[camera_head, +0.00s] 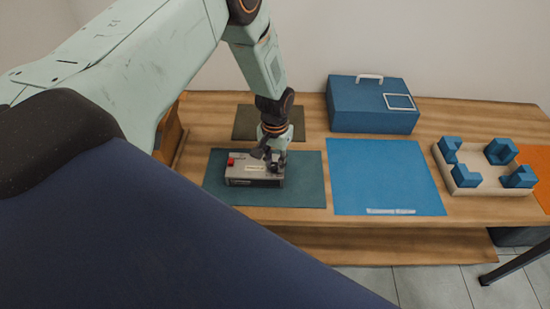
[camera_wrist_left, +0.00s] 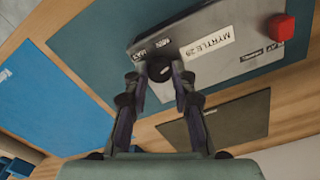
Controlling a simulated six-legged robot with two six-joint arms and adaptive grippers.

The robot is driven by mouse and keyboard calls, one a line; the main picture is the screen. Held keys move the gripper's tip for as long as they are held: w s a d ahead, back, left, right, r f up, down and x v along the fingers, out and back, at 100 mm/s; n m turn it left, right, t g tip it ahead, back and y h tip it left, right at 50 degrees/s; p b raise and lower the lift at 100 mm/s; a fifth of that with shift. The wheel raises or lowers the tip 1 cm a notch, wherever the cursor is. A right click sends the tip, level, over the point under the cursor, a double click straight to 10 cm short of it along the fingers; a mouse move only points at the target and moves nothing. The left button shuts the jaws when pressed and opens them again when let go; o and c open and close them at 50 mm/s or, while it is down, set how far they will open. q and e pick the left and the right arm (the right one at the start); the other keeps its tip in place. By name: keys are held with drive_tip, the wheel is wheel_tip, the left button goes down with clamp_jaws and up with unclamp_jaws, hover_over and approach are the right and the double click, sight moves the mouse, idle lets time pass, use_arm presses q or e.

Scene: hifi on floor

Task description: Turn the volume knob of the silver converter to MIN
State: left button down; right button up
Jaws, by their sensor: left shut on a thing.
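The silver converter (camera_head: 240,179) lies on a dark teal mat (camera_head: 305,190) on the wooden table. In the left wrist view the converter (camera_wrist_left: 205,27) shows a white label reading "MYRTLE 25", a red block-like part (camera_wrist_left: 281,27) at one corner, and a dark round volume knob (camera_wrist_left: 158,70). My left gripper (camera_head: 273,160) comes down from above onto the converter's right end. In the wrist view its fingers (camera_wrist_left: 159,78) are shut on the knob from both sides. The knob's pointer cannot be made out. My right gripper is not in view.
A dark olive mat (camera_head: 245,122) lies behind the converter. To the right are a bright blue mat (camera_head: 385,175), a blue case (camera_head: 365,117) with a white handle, and a beige tray (camera_head: 466,187) with several blue blocks. An orange mat (camera_head: 539,160) lies at the far right.

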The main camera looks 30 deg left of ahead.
sight(275, 166)
use_arm(q)
drive_tip(key=shift+s+f+n+p, duration=0.1)
drive_tip(key=shift+s+n+p, duration=0.15)
drive_tip(key=shift+n, duration=1.25)
drive_tip(key=c, duration=1.5)
unclamp_jaws()
drive_tip(key=o, duration=0.4)
drive_tip(key=shift+w, duration=0.2)
wheel_tip(275, 166, up, 12)
